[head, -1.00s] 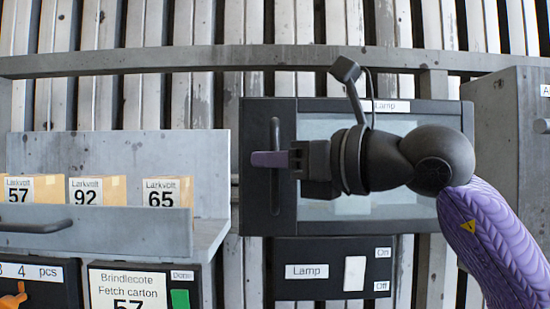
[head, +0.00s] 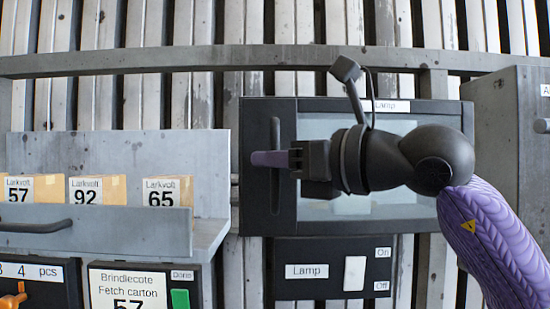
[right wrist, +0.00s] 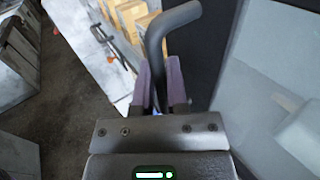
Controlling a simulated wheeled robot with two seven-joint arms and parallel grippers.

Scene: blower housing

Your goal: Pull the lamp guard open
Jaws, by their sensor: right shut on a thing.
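The lamp guard (head: 318,118) is a dark frame around a pale glass pane, labelled "Lamp", on the back wall. Its upright bar handle (head: 275,190) is on its left side and also shows in the right wrist view (right wrist: 181,18). My right gripper (head: 268,159) reaches in from the right across the pane and is shut on the handle. In the right wrist view its purple fingers (right wrist: 158,85) stand on either side of the bar. My arm hides part of the pane. The guard looks closed in the head view. My left gripper is not in view.
Below the guard is a lamp switch panel (head: 312,289) with a white rocker marked On and Off. A grey shelf (head: 120,235) with numbered Larkvolt cartons (head: 168,191) stands at left. A grey cabinet (head: 505,150) is at right.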

